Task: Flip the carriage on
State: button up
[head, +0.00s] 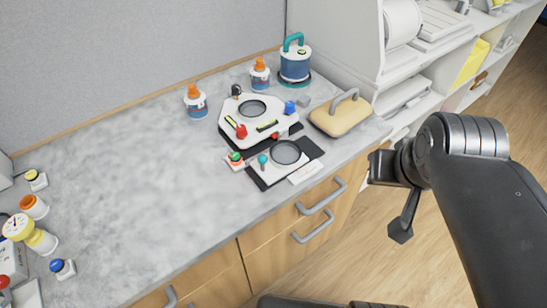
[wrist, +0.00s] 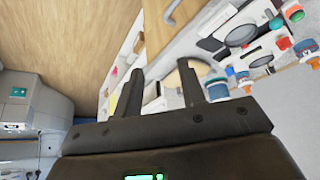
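No part is marked as the carriage, so I cannot tell which one it is. A white device (head: 258,121) with a dark round disc, a red knob (head: 241,132) and a blue knob (head: 290,107) sits on the counter. In front of it lies a black-edged panel (head: 312,148) with a round grey disc (head: 286,152) and a teal-topped lever (head: 262,160). The panel also shows at the upper right of the wrist view (wrist: 240,36). My gripper (head: 388,200) is off the counter's front edge, right of the panel and apart from it. Its fingers (wrist: 158,80) are spread and empty.
A tan block with a grey handle (head: 340,116) stands right of the white device. A green-topped red button (head: 235,158) is by the panel. Orange-capped bottles (head: 195,101) and a blue canister (head: 295,65) stand behind. Drawer handles (head: 320,196) protrude below. The counter's left-middle (head: 130,190) is clear.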

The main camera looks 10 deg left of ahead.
jog(key=shift+w+a+f+n, duration=0.1)
jog(key=shift+w+a+n, duration=0.05)
jog(key=shift+a+n, duration=0.2)
jog(key=shift+c, duration=0.6)
jog(key=w+a+n+h, duration=0.1)
jog(key=a+n, duration=0.1)
jog(key=a+f+n+g+h, duration=0.1)
jog(key=a+n, duration=0.1)
jog(key=n, duration=0.1)
jog(key=w+a+f+n+g, duration=0.1)
jog(key=a+n, duration=0.1)
jog(key=n, duration=0.1)
jog(key=shift+w+a+f+h, duration=0.1)
jog(key=shift+w+a+h, duration=0.2)
jog(key=shift+a+h, duration=0.1)
grip_shut()
jog(key=s+a+f+n+t+h, duration=0.1)
jog(key=s+a+f+n+t, duration=0.1)
jog(key=a+n, duration=0.8)
jog(key=s+a+f+n+t+h, duration=0.1)
jog(key=a+f+n+t+h, duration=0.1)
jog(key=a+n, duration=0.8)
jog(key=a+f, duration=0.1)
jog(key=a, duration=0.6)
jog(key=shift+s+f+t, duration=0.35)
jog(key=shift+f+t, duration=0.05)
